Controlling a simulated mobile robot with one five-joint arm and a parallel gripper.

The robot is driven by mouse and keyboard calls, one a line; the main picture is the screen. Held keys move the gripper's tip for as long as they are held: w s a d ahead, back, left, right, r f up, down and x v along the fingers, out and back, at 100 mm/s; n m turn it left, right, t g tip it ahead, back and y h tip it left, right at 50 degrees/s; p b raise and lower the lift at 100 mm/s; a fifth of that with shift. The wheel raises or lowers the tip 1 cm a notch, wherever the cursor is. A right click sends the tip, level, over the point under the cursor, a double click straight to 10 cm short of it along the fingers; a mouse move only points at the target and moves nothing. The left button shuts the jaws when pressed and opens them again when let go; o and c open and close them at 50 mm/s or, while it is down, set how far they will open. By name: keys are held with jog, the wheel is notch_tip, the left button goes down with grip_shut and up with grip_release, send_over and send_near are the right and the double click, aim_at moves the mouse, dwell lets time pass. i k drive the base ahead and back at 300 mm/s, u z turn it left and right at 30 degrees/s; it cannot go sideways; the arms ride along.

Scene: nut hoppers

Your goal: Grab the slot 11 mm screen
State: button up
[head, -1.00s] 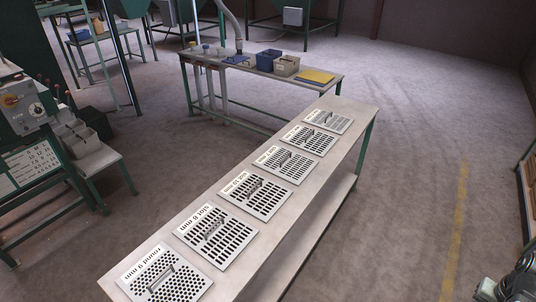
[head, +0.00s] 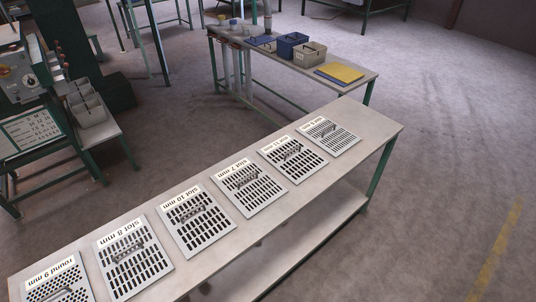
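Several grey metal screens with centre handles lie in a row on a long bench (head: 375,127). Their labels appear upside down. The second screen from the far end (head: 293,160) has a small label that seems to read slot 11 mm, though it is hard to make out. It lies flat between the slot 7 mm screen (head: 249,189) and the farthest screen (head: 330,136), whose label is too small to read surely. Nearer are the slot 10 mm (head: 196,218), slot 8 mm (head: 132,257) and round 9 mm (head: 60,284) screens. My gripper is not in view.
A second bench behind holds a blue bin (head: 292,45), a beige bin (head: 310,54) and a yellow sheet (head: 341,72). A machine with a control panel (head: 17,75) stands at left. The floor to the right of the screen bench is open, with a yellow line (head: 499,250).

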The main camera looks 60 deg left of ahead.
aim_at(296, 161)
jog(key=i, duration=1.45)
jog(key=u, duration=3.35)
